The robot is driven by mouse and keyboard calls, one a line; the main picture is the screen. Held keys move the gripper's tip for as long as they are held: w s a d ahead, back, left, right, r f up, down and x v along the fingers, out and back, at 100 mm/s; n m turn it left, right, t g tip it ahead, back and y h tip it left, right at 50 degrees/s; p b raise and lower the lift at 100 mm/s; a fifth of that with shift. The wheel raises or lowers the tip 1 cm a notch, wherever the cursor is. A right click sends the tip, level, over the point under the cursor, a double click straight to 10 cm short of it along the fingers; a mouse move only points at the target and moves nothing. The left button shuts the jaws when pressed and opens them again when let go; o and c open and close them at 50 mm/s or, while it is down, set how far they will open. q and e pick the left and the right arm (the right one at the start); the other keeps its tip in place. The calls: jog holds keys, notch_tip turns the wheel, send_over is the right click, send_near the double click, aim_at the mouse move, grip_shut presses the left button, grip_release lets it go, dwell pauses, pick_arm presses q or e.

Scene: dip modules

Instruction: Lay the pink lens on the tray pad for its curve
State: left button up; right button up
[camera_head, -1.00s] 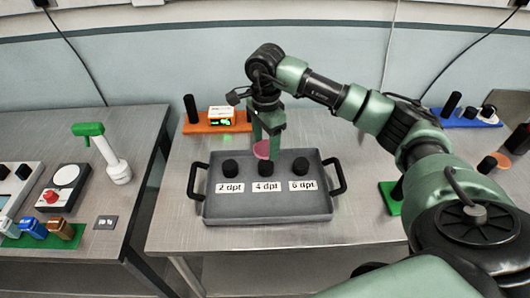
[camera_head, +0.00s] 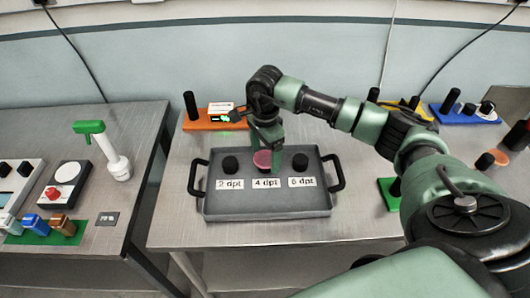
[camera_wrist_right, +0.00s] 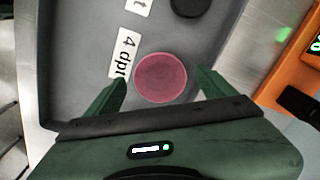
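The pink lens (camera_head: 262,159) lies over the middle pad of the grey tray (camera_head: 266,205), behind the "4 dpt" label (camera_head: 267,183). In the right wrist view the lens (camera_wrist_right: 161,78) is a flat translucent disc covering the pad beneath it. My right gripper (camera_head: 266,141) is just above the tray. In the wrist view its fingers (camera_wrist_right: 160,85) stand either side of the lens with a gap on each side, so it is open. The dark 2 dpt pad (camera_head: 230,165) and 6 dpt pad (camera_head: 300,162) are bare. My left gripper is not in view.
An orange stand (camera_head: 205,123) with a small meter lit green is behind the tray. A blue board (camera_head: 463,116) and green mat (camera_head: 389,192) are to the right. The left table holds a green-topped post (camera_head: 117,168) and devices. The table in front of the tray is clear.

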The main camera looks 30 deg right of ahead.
aim_at(265, 159)
jog(key=shift+r, duration=0.1)
jog(key=shift+r, duration=0.2)
jog(key=shift+w+r, duration=0.1)
jog(key=shift+r, duration=0.3)
notch_tip(265, 159, up, 11)
jog(key=b, duration=0.3)
jog(key=shift+s+f, duration=0.1)
jog(key=shift+s, duration=0.1)
